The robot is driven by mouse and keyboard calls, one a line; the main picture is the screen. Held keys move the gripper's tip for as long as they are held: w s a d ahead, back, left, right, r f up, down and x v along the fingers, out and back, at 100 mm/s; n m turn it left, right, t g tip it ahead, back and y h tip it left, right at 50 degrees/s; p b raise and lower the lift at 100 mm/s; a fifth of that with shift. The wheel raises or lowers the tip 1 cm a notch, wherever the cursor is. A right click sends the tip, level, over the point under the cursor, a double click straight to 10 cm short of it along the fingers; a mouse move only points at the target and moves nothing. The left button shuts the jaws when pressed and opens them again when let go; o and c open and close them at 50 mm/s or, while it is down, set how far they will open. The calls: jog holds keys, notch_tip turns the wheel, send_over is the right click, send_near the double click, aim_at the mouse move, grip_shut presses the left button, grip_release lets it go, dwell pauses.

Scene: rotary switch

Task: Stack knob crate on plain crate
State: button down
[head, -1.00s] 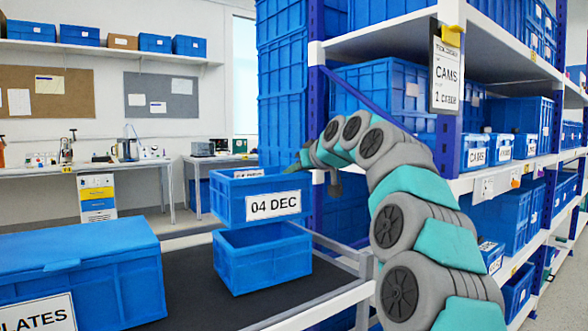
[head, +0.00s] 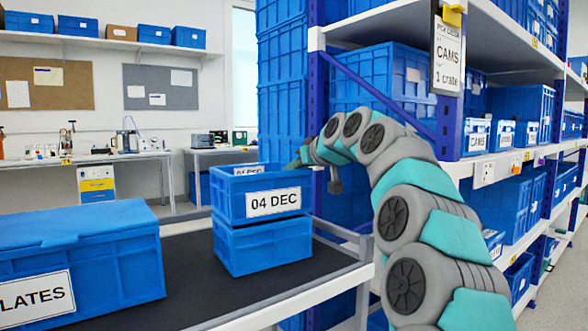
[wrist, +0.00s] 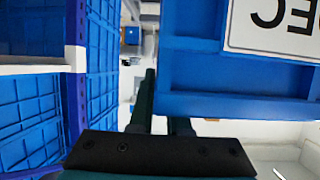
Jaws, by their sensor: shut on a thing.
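The upper blue crate (head: 228,204), labelled "04 DEC", sits over a plain blue crate (head: 262,249) on the dark bench surface. Their edges line up closely and no clear gap shows between them; I cannot tell if the upper one's weight fully rests there. My gripper (head: 297,162) is shut on the upper crate's right wall near the rim, its tips partly hidden. In the wrist view my fingers (wrist: 160,115) are at the upper crate's wall (wrist: 240,75), its label showing upside down. A knob is not visible.
A large lidded blue crate (head: 80,262) labelled "...LATES" stands on the bench at left. A metal rail (head: 335,285) edges the bench. A shelf rack (head: 318,120) with several blue crates stands close on the right. Dark bench surface is clear in front of the stack.

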jog(key=shift+f+b, duration=0.45)
jog(key=shift+f, duration=0.05)
dwell(1.1)
jog(key=c, duration=0.8)
grip_release()
jog(key=shift+s, duration=0.1)
